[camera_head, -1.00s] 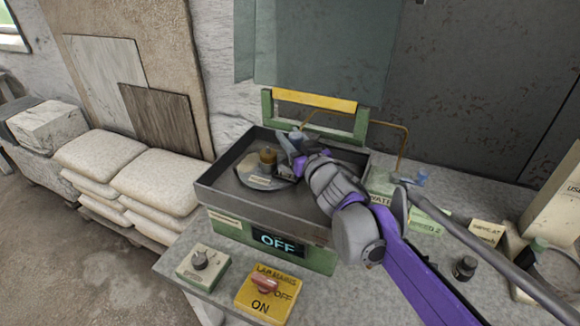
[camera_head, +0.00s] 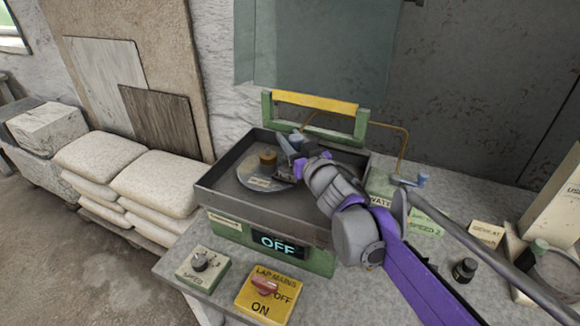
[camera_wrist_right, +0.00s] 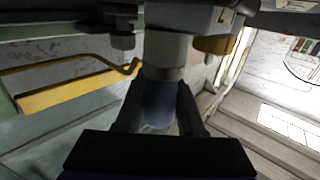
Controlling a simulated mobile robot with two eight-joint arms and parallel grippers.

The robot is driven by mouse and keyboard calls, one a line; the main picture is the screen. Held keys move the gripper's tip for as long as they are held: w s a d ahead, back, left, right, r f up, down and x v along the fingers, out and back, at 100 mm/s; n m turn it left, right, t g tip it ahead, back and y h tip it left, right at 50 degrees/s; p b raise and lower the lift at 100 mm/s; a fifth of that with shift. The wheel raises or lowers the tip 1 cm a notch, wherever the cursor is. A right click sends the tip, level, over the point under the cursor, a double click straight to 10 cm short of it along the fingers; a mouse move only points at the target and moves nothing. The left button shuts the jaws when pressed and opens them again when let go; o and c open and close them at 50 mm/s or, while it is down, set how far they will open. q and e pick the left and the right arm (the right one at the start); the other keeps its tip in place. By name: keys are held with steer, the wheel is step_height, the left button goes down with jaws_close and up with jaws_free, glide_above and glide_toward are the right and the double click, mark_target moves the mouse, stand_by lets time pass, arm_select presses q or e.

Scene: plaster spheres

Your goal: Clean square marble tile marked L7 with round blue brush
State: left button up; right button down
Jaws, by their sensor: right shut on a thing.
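My right gripper (camera_head: 283,148) reaches over the tray of the lap machine (camera_head: 225,195). It is shut on a blue cylinder with a pale upper part, which I take to be the round blue brush (camera_wrist_right: 160,98). In the head view, the arm hides most of it. Below the gripper, a round grey disc (camera_head: 245,173) lies in the tray. I cannot make out a square tile marked L7. My left gripper is not in view.
The machine's display (camera_head: 279,245) reads OFF, while the red switch (camera_head: 264,287) sits on a yellow box. A speed knob (camera_head: 200,261) is beside it. A yellow-topped bracket (camera_head: 315,101) and brass pipe (camera_head: 405,150) rise behind the tray. A dark jar (camera_head: 465,268) stands right.

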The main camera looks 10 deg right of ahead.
steer(key=shift+s+a, duration=0.35)
steer(key=shift+s, duration=0.2)
steer(key=shift+f, duration=0.1)
steer(key=shift+w+d, duration=0.7)
steer(key=shift+w, duration=0.35)
steer(key=shift+s+a, duration=0.35)
steer(key=shift+s, duration=0.15)
steer(key=shift+s+a, duration=0.35)
steer(key=shift+s, duration=0.2)
